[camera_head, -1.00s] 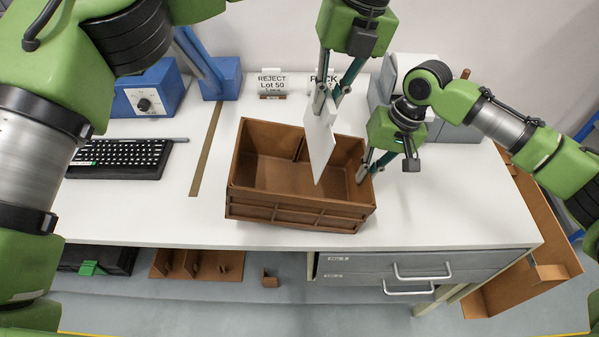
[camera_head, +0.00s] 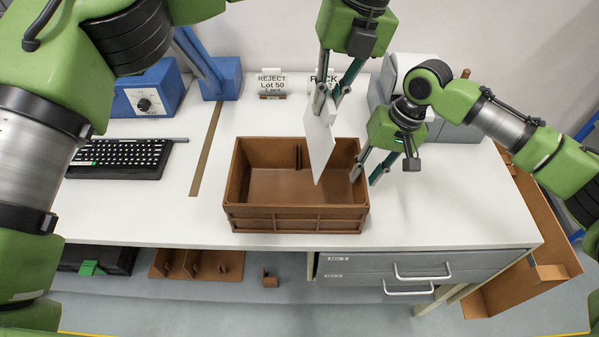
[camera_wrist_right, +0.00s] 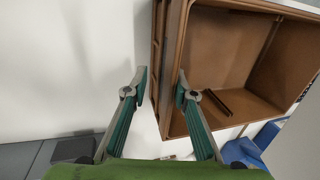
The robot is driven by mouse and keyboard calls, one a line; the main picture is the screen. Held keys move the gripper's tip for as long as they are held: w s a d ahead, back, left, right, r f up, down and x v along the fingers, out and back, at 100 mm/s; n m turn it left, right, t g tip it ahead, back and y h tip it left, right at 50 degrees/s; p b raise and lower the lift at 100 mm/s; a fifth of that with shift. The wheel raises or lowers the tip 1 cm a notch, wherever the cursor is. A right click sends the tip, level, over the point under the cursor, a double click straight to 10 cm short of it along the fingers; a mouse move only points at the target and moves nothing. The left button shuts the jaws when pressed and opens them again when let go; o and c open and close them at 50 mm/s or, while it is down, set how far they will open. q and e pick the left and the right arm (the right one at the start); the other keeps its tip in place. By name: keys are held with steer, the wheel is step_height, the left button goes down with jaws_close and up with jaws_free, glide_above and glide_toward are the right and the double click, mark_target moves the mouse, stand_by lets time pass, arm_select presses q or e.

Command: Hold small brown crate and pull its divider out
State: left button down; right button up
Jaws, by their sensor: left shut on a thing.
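The small brown crate (camera_head: 295,219) stands on the white table, its long front side towards me. My left gripper (camera_head: 327,108) is shut on the divider (camera_head: 319,148), a thin white plate. It holds the plate upright in front of the crate's right part in the head view; whether its lower tip is clear of the crate I cannot tell. My right gripper (camera_head: 363,181) is open at the crate's right end. In the right wrist view its fingers (camera_wrist_right: 161,82) are apart on either side of the crate's end wall (camera_wrist_right: 175,50), with gaps visible.
A keyboard (camera_head: 120,159) and a blue device with a dial (camera_head: 148,101) are at the left. Two label cards, one reading REJECT (camera_head: 272,83), stand behind the crate. A grey machine (camera_head: 455,128) is at the back right. The table right of the crate is clear.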

steer(key=v, duration=1.2)
